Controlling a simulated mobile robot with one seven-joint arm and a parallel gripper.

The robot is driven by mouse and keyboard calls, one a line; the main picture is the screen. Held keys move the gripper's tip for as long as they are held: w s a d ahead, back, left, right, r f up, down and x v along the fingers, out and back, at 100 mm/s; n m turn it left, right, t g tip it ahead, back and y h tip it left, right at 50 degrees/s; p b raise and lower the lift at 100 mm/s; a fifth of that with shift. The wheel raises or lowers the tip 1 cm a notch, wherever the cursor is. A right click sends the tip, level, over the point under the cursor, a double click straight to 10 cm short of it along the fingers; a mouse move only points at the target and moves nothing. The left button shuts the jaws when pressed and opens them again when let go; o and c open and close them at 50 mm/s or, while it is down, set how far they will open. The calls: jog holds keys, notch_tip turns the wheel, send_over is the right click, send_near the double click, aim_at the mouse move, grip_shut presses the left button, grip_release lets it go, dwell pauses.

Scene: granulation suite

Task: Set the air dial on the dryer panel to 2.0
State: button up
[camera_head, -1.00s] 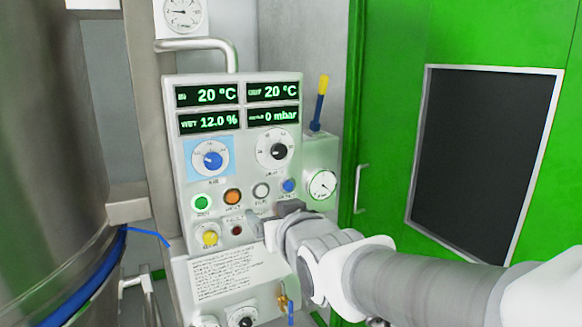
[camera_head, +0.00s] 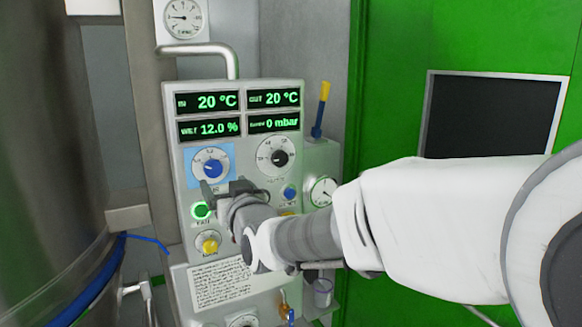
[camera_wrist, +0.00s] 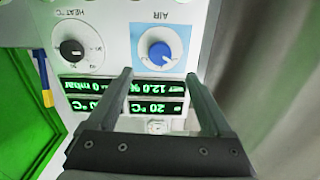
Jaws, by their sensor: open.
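The dryer panel (camera_head: 190,240) is a pale upright box with displays, dials and buttons. The air dial (camera_head: 212,169) has a blue knob on a light blue square at the panel's upper left; its exact setting is too small to read. In the wrist view, upside down, the air dial (camera_wrist: 159,50) is labelled AIR and sits just beyond the fingertips. My gripper (camera_head: 217,190) is in front of the panel just below the air dial. In the wrist view my gripper (camera_wrist: 160,75) has its fingers spread apart with nothing between them.
The black-knobbed heat dial (camera_head: 279,157) is right of the air dial. A green-lit button (camera_head: 202,211) and a yellow knob (camera_head: 208,243) lie below. Displays (camera_head: 208,129) sit above. A steel vessel (camera_head: 50,150) stands left, and a green door (camera_head: 395,110) right.

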aim_at(214, 170)
jog(key=p+x, duration=0.1)
jog(key=x, duration=0.8)
jog(key=shift+w+a, duration=0.15)
grip_shut()
